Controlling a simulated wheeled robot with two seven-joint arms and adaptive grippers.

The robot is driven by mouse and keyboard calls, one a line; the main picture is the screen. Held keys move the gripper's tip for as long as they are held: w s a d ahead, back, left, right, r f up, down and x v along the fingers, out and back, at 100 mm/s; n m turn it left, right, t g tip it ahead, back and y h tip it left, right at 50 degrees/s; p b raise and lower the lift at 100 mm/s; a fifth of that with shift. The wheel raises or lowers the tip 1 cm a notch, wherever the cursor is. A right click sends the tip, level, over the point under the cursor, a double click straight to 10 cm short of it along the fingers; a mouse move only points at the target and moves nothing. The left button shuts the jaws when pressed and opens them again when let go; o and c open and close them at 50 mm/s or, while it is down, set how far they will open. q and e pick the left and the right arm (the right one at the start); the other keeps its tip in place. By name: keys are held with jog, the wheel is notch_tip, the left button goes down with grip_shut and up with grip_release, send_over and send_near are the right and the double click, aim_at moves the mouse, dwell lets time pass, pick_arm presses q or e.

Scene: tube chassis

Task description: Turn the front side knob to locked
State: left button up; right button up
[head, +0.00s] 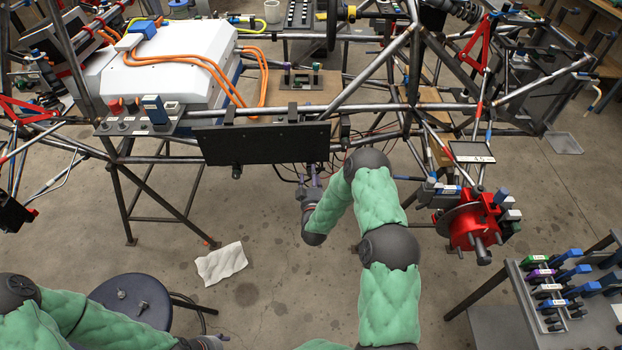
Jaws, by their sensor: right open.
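A black box-like panel (265,144) hangs on the near side of the tube chassis (376,75). A small round dark knob-like part (236,171) shows at its lower edge; I cannot read any locked mark on it. My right gripper (309,172) is open, just below the panel's right end, to the right of that part and apart from it. Its fingertips are small and partly lost against dark wires. My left gripper (214,343) is at the bottom edge, mostly cut off, far below the panel.
Thin wires (288,172) hang near my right gripper. A red hub (472,222) is at the right. A black stool (131,297) and a white cloth (221,262) are below the panel. A tool rack (540,296) stands at lower right.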

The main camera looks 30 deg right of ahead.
jog(key=shift+w, duration=0.15)
jog(key=shift+c, duration=0.2)
grip_shut()
